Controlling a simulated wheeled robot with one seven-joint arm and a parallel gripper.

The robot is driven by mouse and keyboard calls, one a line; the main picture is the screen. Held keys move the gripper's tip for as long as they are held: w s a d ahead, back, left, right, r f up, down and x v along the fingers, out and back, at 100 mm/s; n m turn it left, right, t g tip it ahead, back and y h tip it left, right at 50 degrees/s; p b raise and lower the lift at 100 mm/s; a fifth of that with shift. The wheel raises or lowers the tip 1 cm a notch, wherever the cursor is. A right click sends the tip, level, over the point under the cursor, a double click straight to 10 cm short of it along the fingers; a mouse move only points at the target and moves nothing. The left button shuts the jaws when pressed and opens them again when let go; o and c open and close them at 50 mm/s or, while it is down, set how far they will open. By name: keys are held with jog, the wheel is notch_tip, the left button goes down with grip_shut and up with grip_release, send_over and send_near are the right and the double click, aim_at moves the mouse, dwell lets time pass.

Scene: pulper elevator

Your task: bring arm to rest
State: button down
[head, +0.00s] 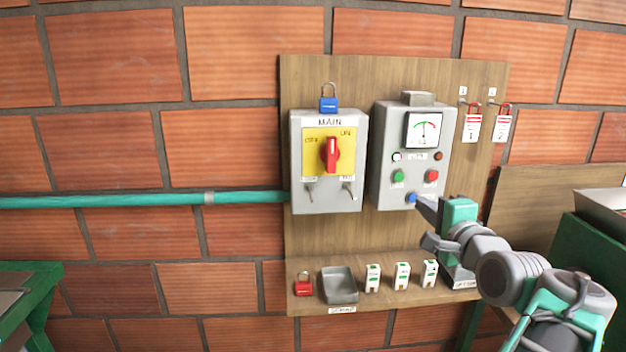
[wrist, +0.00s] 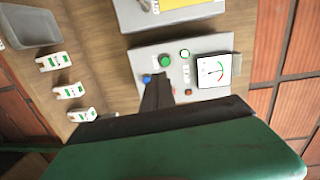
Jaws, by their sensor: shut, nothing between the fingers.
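My arm reaches in from the lower right in the head view. My gripper (head: 420,204) is shut and empty, its tip by the blue button (head: 411,198) at the bottom of the grey control box. I cannot tell whether it touches the button. In the wrist view the shut fingers (wrist: 157,84) show dark in front of the box, just right of the blue button (wrist: 147,78). They hide part of the red button. The control box (head: 384,170) also has a green button (head: 398,176), a red button (head: 432,176), small lamps and a dial gauge (head: 422,130).
Left of the box is the MAIN switch box (head: 328,201), its red handle (head: 331,155) upright, with a blue padlock (head: 328,104) on top. Below, a shelf holds a red padlock (head: 303,284), a grey tray (head: 340,285) and white-green blocks (head: 372,278). Tagged red padlocks (head: 472,124) hang upper right.

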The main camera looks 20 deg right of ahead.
jog(key=w+a+f+n+g+y, duration=0.3)
jog(key=a+f+n+g, duration=0.6)
jog(key=a+f, duration=0.95)
jog(key=s+a+f+n+g, duration=0.2)
jog(key=s+a+f+n, duration=0.2)
jog(key=s+n, duration=0.1)
jog(key=s+a+f+n+g, duration=0.2)
jog(key=s+a+f+n, duration=0.2)
jog(key=s+n, duration=0.2)
jog(key=shift+s+a+f+y, duration=0.2)
jog(key=shift+s+y, duration=0.1)
jog(key=shift+s, duration=0.85)
jog(key=shift+r, duration=0.1)
